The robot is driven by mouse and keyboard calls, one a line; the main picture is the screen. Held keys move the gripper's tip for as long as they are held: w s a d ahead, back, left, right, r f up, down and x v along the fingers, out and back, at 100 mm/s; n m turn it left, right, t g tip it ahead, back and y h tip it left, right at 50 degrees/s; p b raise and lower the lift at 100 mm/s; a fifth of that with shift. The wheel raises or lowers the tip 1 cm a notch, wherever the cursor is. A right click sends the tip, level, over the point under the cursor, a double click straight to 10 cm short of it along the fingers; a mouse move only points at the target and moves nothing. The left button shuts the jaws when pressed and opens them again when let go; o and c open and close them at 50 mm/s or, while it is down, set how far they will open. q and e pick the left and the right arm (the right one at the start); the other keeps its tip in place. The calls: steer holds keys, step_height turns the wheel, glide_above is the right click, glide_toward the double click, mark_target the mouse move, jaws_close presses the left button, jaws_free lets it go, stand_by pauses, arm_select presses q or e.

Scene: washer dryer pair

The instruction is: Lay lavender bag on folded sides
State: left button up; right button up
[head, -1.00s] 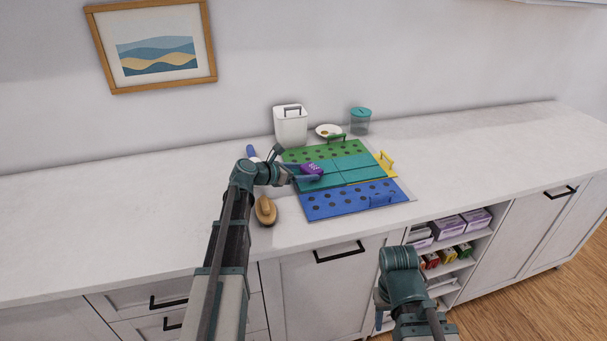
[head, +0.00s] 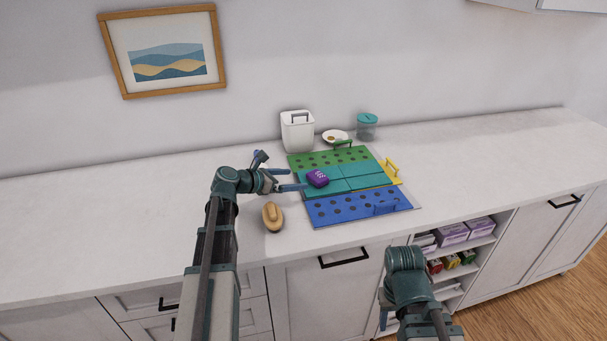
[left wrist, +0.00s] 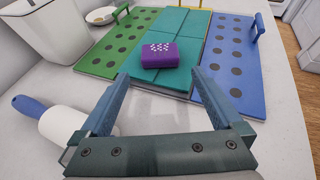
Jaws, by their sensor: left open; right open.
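The purple lavender bag (head: 317,178) lies on the teal folded panels (head: 352,184), near their left end. It also shows in the left wrist view (left wrist: 158,54), flat on the teal surface with a pale pattern on top. My left gripper (head: 294,182) is open and empty, just left of the bag and apart from it. In the left wrist view its two blue fingers (left wrist: 160,95) stand wide apart with the bag beyond their tips. My right gripper (head: 384,318) is low at the cabinet front, mostly hidden by its own arm, away from the bag.
A green perforated panel (head: 310,161) lies behind the teal ones, a blue one (head: 345,206) in front. A yellow handle (head: 392,168) is at the right. A wooden brush (head: 272,216), lint roller (left wrist: 50,118), white bin (head: 297,132), dish (head: 335,136) and jar (head: 367,126) stand around. Right counter is clear.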

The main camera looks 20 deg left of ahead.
arm_select(q)
steer(key=shift+p+v, duration=0.5)
steer(key=shift+v, duration=1.6)
arm_select(e)
steer(key=shift+r, duration=0.75)
arm_select(q)
steer(key=shift+s+f, duration=0.1)
steer(key=shift+f, duration=0.05)
arm_select(e)
steer(key=shift+s, duration=0.1)
